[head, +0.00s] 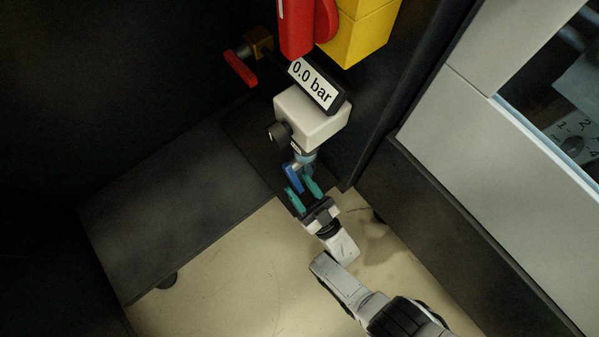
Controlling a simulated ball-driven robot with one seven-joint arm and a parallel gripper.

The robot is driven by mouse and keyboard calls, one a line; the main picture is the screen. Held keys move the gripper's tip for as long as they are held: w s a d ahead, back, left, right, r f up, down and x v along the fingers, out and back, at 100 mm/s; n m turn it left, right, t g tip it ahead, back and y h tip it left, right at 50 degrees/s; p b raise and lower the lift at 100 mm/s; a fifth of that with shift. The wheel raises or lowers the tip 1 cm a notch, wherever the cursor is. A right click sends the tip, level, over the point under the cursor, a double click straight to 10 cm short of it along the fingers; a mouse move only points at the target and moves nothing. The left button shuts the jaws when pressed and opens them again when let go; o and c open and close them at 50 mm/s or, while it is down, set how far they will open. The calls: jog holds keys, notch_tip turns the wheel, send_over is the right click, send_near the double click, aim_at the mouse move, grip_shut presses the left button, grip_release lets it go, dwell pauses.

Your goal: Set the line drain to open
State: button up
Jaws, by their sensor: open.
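A white block (312,118) carries a tilted display (316,86) that reads "0.0 bar". Under the block is a small grey-blue fitting (305,158) with a blue lever (293,177), which looks like the line drain; no label shows. The lever points down and slightly left, close to in line with the fitting. My gripper (304,190) has teal fingers, spread open with nothing held. It is just below the lever, with the fingers pointing up at it. The lever's lower end is near the left finger; I cannot tell whether they touch.
A red handle (242,69) sits on a brass valve (259,42) at upper left. A red part (296,28) and a yellow box (358,35) are above the display. A dark ledge (180,205) lies left, a grey machine panel (500,145) right. Pale floor (225,290) is open below.

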jog(key=shift+s+d+f, duration=0.25)
jog(key=shift+s, duration=0.1)
jog(key=s+d+p, duration=0.1)
jog(key=s+d, duration=0.6)
jog(key=s, duration=0.3)
jog(key=shift+s+f+p, duration=0.25)
jog(key=shift+s+p, duration=0.1)
jog(key=shift+p, duration=0.05)
jog(key=shift+d, duration=0.1)
jog(key=shift+c, duration=0.3)
